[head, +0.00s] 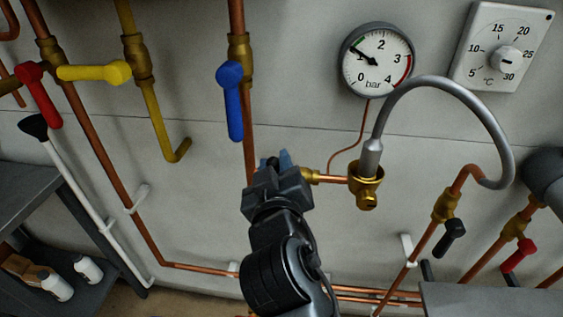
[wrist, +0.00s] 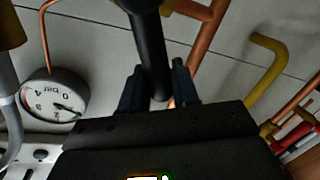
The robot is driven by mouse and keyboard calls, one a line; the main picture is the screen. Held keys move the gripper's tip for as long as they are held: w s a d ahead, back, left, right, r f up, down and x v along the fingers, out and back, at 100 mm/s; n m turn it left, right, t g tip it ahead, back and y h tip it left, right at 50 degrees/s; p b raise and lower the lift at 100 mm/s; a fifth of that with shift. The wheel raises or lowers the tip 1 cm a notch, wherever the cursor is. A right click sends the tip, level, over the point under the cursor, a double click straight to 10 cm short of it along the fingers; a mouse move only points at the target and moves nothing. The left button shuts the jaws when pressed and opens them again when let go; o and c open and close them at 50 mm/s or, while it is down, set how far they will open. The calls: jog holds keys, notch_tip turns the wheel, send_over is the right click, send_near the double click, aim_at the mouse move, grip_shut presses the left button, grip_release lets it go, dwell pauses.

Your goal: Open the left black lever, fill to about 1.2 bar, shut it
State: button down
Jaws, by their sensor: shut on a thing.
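My gripper (head: 277,164) is at the left end of the short copper pipe (head: 332,179) in the head view and hides the left black lever there. In the wrist view a black lever (wrist: 148,45) runs between the fingers of my gripper (wrist: 157,88), which is shut on it. Whether the lever lies along or across its pipe cannot be told. The pressure gauge (head: 377,72) has its needle pointing up and left, slightly past 1 bar, near the green mark. The gauge also shows upside down in the wrist view (wrist: 50,108).
A blue lever (head: 234,100) hangs just above my gripper. Yellow (head: 95,73) and red (head: 40,95) levers are at left. A grey hose (head: 490,125) arches to another black lever (head: 450,238). A red lever (head: 518,254) is further right. A thermostat dial (head: 507,58) is at upper right.

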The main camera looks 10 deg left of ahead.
jog(key=shift+a+f, duration=0.1)
dwell(0.3)
jog(key=c, duration=1)
grip_release()
jog(key=shift+s+d+r+b, duration=0.15)
jog(key=shift+s+d+b, duration=0.1)
jog(key=shift+s, duration=1.05)
jog(key=shift+s+d+r+b, duration=0.1)
jog(key=shift+s+b, duration=0.2)
jog(key=shift+s, duration=0.95)
jog(key=shift+s+d+r+b, duration=0.15)
jog(key=shift+s+d+b, duration=0.1)
jog(key=shift+s, duration=1.05)
